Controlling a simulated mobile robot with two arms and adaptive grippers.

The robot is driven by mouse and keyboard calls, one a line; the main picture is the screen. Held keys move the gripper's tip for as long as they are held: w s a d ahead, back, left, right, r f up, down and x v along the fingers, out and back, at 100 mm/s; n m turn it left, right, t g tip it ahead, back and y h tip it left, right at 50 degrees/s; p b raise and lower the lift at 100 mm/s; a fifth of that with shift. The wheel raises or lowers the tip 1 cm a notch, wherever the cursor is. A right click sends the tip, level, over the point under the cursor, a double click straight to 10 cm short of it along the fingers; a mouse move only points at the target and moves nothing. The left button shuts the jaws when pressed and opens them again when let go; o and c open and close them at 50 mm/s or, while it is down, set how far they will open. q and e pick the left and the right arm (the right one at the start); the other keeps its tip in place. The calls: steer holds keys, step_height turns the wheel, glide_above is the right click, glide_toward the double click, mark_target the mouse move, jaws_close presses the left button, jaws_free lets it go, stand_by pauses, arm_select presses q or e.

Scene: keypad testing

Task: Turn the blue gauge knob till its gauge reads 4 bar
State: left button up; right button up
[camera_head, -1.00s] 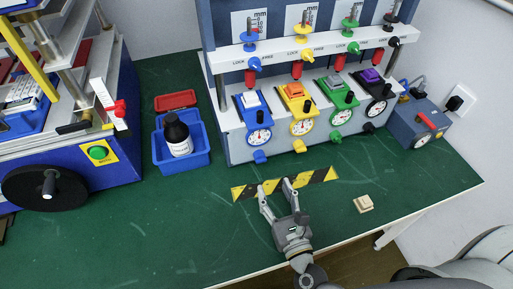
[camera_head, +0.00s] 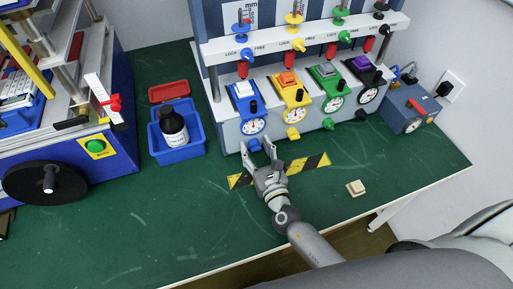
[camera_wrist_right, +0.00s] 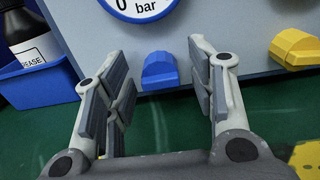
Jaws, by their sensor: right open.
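The blue gauge knob (camera_head: 254,146) sits low on the front of the test bench, below the blue station's round gauge (camera_head: 253,126). In the right wrist view the blue knob (camera_wrist_right: 160,71) shows between the fingers, apart from both. My right gripper (camera_head: 258,147) is open and empty, its fingertips close to the panel with one on each side of the knob. It also shows in the wrist view (camera_wrist_right: 157,58). Only the gauge's lower part (camera_wrist_right: 143,8), with "0" and "bar", shows there; the needle reading is too small to tell. My left gripper is not in view.
A yellow knob (camera_wrist_right: 296,48) sits to the right of the blue one. A blue bin (camera_head: 190,150) with a dark bottle (camera_head: 173,127) stands to the left. A striped strip (camera_head: 308,164) and a small beige block (camera_head: 356,188) lie on the green table.

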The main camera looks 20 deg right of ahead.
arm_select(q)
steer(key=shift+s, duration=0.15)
arm_select(e)
steer(key=c, duration=1)
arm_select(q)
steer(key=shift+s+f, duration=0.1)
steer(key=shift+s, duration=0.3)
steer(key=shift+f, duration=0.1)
arm_select(e)
steer(key=shift+f+m+b, duration=0.15)
steer(key=shift+m+b, duration=0.75)
steer(key=shift+m, duration=0.2)
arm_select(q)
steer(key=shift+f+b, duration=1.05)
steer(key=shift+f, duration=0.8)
arm_select(e)
steer(key=shift+d+m, duration=0.1)
steer(key=shift+m, duration=1.6)
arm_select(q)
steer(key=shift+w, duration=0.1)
